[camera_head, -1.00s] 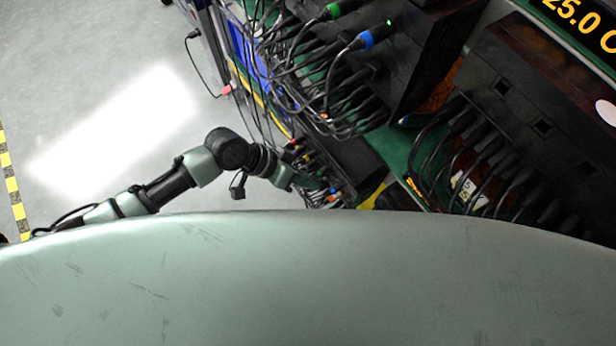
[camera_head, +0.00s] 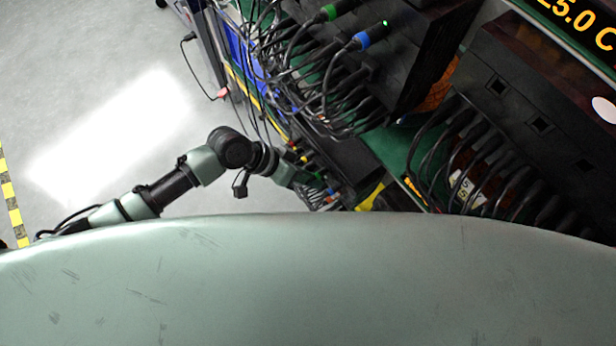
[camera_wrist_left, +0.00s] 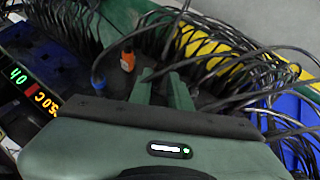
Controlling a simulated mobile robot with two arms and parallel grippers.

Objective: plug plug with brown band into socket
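My left gripper (camera_head: 302,183) reaches the row of small plugs at the lower part of the rack in the head view. In the left wrist view its two green fingers (camera_wrist_left: 160,80) stand a little apart. The space between them is dark, and I cannot tell whether a plug is held there. An orange plug (camera_wrist_left: 127,61) and a blue plug (camera_wrist_left: 97,77) sit just left of the fingers, with black cables. I cannot make out a brown band on any plug, nor a particular free socket. My right gripper is not in view.
Black cables crowd around the fingers and along the rack. A green-banded plug (camera_head: 329,12) and a blue-banded plug (camera_head: 363,40) are in the upper black unit (camera_head: 425,50). A red-tipped plug (camera_head: 221,93) hangs at the rack's left edge. Open floor (camera_head: 110,125) lies to the left.

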